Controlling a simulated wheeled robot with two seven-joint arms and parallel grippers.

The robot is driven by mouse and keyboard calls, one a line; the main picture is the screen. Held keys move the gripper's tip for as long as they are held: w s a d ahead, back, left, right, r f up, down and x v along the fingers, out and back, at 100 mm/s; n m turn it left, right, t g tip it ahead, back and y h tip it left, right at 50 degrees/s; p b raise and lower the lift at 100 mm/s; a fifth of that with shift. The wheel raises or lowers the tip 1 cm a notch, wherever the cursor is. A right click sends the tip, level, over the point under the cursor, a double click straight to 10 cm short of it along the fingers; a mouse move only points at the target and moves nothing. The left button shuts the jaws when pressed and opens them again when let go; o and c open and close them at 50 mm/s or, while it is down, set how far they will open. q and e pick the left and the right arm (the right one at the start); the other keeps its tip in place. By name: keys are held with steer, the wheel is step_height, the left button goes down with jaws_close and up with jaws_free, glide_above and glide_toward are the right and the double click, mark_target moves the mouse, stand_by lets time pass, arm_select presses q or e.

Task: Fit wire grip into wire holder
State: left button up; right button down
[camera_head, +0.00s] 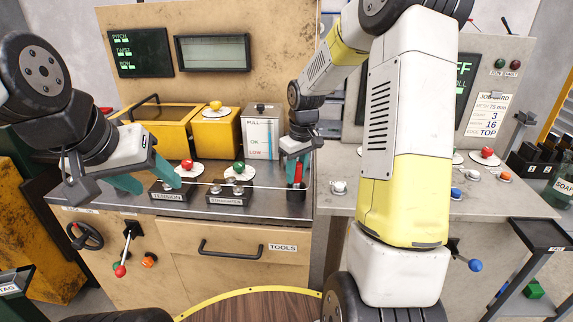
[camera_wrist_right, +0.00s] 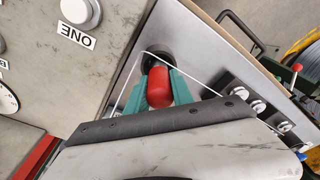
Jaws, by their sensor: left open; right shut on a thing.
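The red wire grip (camera_head: 298,173) is held upright between the teal fingers of my right gripper (camera_head: 298,168). In the right wrist view the red grip (camera_wrist_right: 159,88) sits between the fingers, with a thin white wire (camera_wrist_right: 196,77) running by it. The dark round wire holder (camera_head: 297,191) is at the bench's right end, directly below the grip; its rim (camera_wrist_right: 152,60) shows just beyond the grip in the wrist view. I cannot tell whether the grip's lower end is inside the holder. My left gripper (camera_head: 149,178) is open and empty, left of the tension block.
The tension block (camera_head: 170,193) and straightener block (camera_head: 229,192) stand on the bench left of the holder, with the wire passing over them. Red and green knobs and a white gauge box (camera_head: 261,132) stand behind. A grey panel with buttons (camera_head: 338,188) adjoins on the right.

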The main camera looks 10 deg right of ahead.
steer(key=c, duration=1)
jaws_free()
steer(key=shift+c, duration=0.2)
steer(key=shift+r, duration=4.05)
steer(key=s+a+r+m+t, duration=0.1)
steer(key=s+r, duration=0.4)
steer(key=s, duration=0.7)
steer(key=s+a+r+m+t+y, duration=0.1)
steer(key=s+r+m+t, duration=0.3)
steer(key=s, duration=0.8)
steer(key=shift+s+r+y, duration=0.25)
steer(key=shift+r+y, duration=0.05)
steer(key=shift+r, duration=0.25)
